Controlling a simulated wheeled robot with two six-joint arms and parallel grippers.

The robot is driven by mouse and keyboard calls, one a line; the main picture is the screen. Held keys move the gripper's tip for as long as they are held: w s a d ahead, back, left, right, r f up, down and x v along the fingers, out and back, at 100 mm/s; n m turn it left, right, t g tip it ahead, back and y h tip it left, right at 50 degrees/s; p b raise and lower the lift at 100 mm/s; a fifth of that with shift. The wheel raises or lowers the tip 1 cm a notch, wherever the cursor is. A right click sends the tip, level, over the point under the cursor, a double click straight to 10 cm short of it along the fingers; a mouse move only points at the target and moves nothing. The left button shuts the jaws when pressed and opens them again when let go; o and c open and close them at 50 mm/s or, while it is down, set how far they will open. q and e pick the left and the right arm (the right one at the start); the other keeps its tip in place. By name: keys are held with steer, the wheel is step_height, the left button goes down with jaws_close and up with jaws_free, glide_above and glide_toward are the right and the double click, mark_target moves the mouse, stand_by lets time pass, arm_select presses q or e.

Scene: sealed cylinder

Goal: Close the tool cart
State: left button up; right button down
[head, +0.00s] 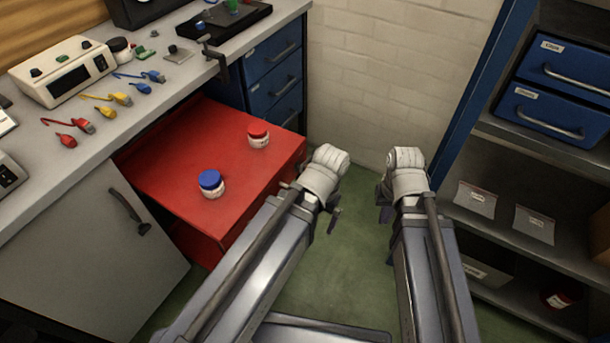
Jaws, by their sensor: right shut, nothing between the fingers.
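A red box-shaped unit (185,145), which looks like the tool cart, stands partly under the grey workbench and sticks out past its front edge. Its top is flat. A jar with a blue lid (211,184) and a jar with a red lid (258,136) stand upright on it. My right gripper (384,192) is at the white wrist end of the right arm, shut and empty, over the floor to the right of the cart. My left wrist is near the cart's right edge in the picture; its fingers (334,217) are mostly hidden, and contact cannot be told.
The workbench (190,80) holds meters, coloured leads and a clamp. A grey panel with a dark handle (129,211) stands left of the cart. Blue drawers (272,75) are behind it. A shelf rack (520,140) stands at right. Green floor (345,275) is open between my arms.

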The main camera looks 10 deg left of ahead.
step_height(320, 180, down, 16)
steer(key=w+m+y+b, duration=0.2)
steer(key=m+b, duration=0.1)
steer(key=b, duration=1)
steer(key=m+t+y+b, duration=0.65)
steer(key=m+y, duration=0.85)
steer(key=m, duration=0.5)
glide_toward(294, 153)
steer(key=shift+g, duration=0.25)
steer(key=b+x, duration=0.1)
steer(key=x, duration=0.5)
steer(key=shift+w+a+r, duration=0.1)
steer(key=shift+a, duration=0.3)
steer(key=shift+a, duration=0.1)
